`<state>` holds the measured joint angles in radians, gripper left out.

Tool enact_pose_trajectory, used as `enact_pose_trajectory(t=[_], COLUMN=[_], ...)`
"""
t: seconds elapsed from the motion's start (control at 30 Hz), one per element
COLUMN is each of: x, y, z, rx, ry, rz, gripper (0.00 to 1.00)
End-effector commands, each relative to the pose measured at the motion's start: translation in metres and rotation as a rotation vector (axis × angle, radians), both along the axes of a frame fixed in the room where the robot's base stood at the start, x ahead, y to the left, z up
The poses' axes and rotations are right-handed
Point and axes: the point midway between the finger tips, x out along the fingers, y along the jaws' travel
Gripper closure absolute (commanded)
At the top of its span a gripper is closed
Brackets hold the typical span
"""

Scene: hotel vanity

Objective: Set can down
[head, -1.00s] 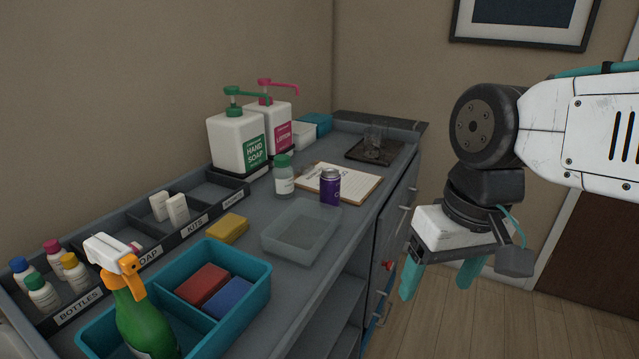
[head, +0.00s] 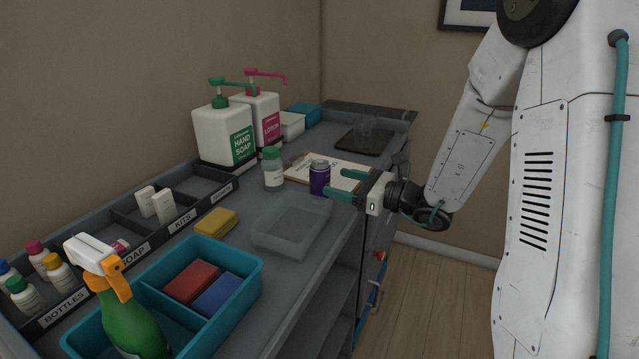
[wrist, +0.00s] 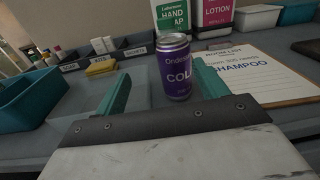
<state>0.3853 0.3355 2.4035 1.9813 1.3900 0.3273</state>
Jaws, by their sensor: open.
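A purple can (head: 319,178) with a grey top stands upright on the grey counter (head: 273,283), at the near edge of the clipboard. In the wrist view the can (wrist: 174,68) stands ahead of and between the fingers. My gripper (head: 340,184) is open and level, reaching in from the right, with its teal fingertips close to the can. In the wrist view its fingers (wrist: 158,95) are spread apart with nothing held. I cannot tell whether either fingertip touches the can.
A clipboard (head: 350,171) lies behind the can, and a white bottle with a green cap (head: 272,170) stands to its left. A clear shallow tray (head: 290,232) lies in front. Pump bottles (head: 224,136) stand farther back, and a dark tray with a glass (head: 364,141) is at the far end.

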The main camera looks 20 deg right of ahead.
Motion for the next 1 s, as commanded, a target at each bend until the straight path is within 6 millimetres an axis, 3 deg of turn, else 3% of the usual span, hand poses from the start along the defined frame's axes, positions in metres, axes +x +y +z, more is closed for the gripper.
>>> enact_pose_trajectory(t=[0.17,0.67,0.97,1.0], x=[0.015,0.065,0.070,0.070], y=[-0.009,0.031,0.035,0.035], z=[-0.009,-0.008,-0.008,-0.008], rx=[0.040,0.038,0.038,0.038], ry=[0.018,0.018,0.018,0.018], rz=[-0.062,-0.060,-0.062,-0.062], gripper=[0.28,0.28,0.28,0.36])
